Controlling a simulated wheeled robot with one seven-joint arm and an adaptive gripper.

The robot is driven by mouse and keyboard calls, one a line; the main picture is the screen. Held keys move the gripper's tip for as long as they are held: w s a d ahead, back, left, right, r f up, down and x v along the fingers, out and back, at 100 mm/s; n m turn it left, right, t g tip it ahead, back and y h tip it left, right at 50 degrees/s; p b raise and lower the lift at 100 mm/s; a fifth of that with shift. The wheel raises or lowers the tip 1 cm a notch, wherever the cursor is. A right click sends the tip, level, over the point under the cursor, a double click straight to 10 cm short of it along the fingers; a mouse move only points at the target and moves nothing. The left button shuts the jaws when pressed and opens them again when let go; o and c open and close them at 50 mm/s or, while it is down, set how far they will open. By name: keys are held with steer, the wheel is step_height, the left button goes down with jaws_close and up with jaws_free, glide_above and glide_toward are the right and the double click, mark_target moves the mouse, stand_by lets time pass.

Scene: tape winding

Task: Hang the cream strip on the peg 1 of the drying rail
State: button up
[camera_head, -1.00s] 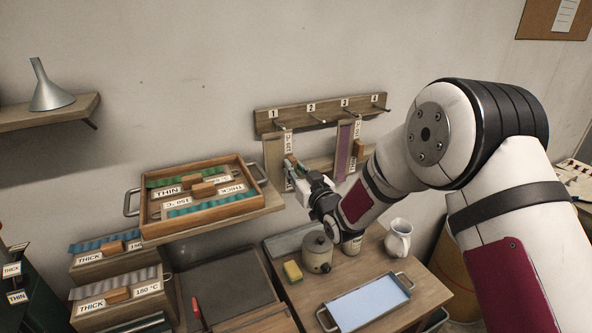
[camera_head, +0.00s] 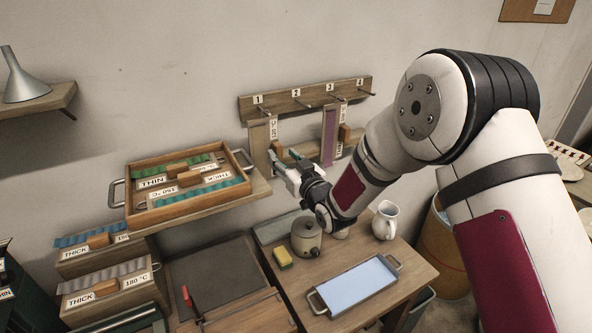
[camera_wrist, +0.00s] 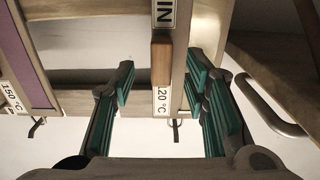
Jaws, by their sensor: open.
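The cream strip (camera_head: 259,146) hangs upright below peg 1 (camera_head: 266,111) of the drying rail (camera_head: 310,97), its top end at that peg. The exact contact at the peg is too small to tell. It carries a wooden block (camera_head: 277,149) and white labels; in the wrist view the block (camera_wrist: 161,62) sits above a "120 °C" label. My gripper (camera_head: 284,159) is open, just in front of and below the block. In the wrist view its green-padded fingers (camera_wrist: 158,88) stand apart on either side of the strip's labelled part, with gaps visible.
A purple strip (camera_head: 329,137) hangs at peg 3, right of my gripper. A wooden tray (camera_head: 133,208) with strips stands on a shelf at lower left. Below are a pot (camera_head: 306,238), a yellow sponge (camera_head: 283,258), a white jug (camera_head: 386,222) and a blue tray (camera_head: 323,300).

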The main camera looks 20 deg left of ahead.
steer(key=v, duration=1)
steer(key=w+d+r+m+h, duration=0.25)
steer(key=d+r+h, duration=0.45)
steer(key=d, duration=0.5)
steer(key=s+d+r+m+h, duration=0.1)
steer(key=s+d+r+h, duration=0.15)
steer(key=d, duration=0.45)
steer(key=s+d+r+m+h, duration=0.1)
steer(key=s+d+r, duration=0.1)
steer(key=d+r, duration=0.3)
steer(key=s+d+m+g+h, duration=0.1)
steer(key=s+d+g, duration=0.1)
steer(key=s+d, duration=0.3)
steer(key=s+d+m+g+h, duration=0.1)
steer(key=s+d, duration=0.4)
steer(key=s, duration=0.7)
steer(key=s+d+r+m+g+h, duration=0.1)
steer(key=s+d+m+g, duration=0.2)
steer(key=s, duration=0.6)
steer(key=d, duration=0.2)
steer(key=shift+s+d, duration=0.35)
